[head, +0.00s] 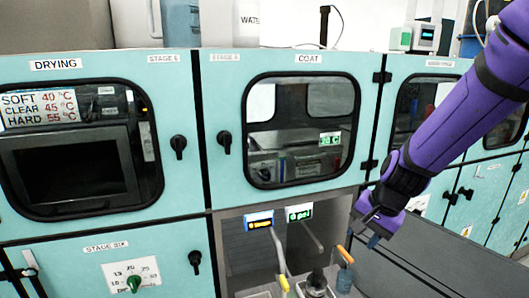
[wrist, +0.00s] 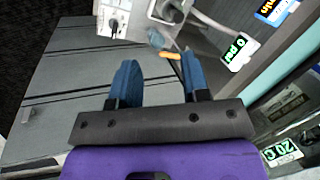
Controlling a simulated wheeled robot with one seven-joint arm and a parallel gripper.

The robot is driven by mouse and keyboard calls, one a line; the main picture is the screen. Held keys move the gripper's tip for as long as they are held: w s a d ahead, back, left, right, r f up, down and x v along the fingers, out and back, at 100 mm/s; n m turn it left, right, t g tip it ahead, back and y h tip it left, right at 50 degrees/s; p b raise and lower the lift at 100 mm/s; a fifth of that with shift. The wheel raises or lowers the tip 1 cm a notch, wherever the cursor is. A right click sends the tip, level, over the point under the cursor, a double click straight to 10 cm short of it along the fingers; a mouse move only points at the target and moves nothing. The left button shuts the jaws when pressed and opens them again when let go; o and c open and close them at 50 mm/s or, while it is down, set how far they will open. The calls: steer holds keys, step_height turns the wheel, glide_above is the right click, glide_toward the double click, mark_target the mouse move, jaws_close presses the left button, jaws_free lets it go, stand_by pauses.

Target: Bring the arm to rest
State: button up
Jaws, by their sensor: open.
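My purple arm reaches in from the upper right of the head view. My gripper (head: 372,232) points down and left, in front of the right side of the open bay under the COAT cabinet. In the wrist view my gripper (wrist: 160,78) shows two blue fingers set well apart with nothing between them. Beyond the fingertips are an orange handle (wrist: 170,56) and a small blue-grey part (wrist: 156,38), apart from the fingers. The head view shows the orange handle (head: 343,254) below my gripper, with the blue part (head: 345,278) under it.
The teal COAT cabinet (head: 232,185) and DRYING cabinet (head: 185,198) stand left of my arm. The open bay holds a yellow-tipped handle (head: 284,284) and small displays (head: 299,212). A grey ribbed surface (head: 425,265) lies clear at the lower right.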

steer(key=s+d+r+n+t+h, duration=0.1)
steer(key=s+d+r+n, duration=0.3)
steer(key=s+r, duration=0.5)
steer(key=s+d+r+n+t+h, duration=0.1)
steer(key=s+d+r+n, duration=0.2)
steer(key=s+r, duration=0.6)
steer(key=shift+s+d+r+n+t+h, duration=0.4)
steer(key=shift+s, duration=0.65)
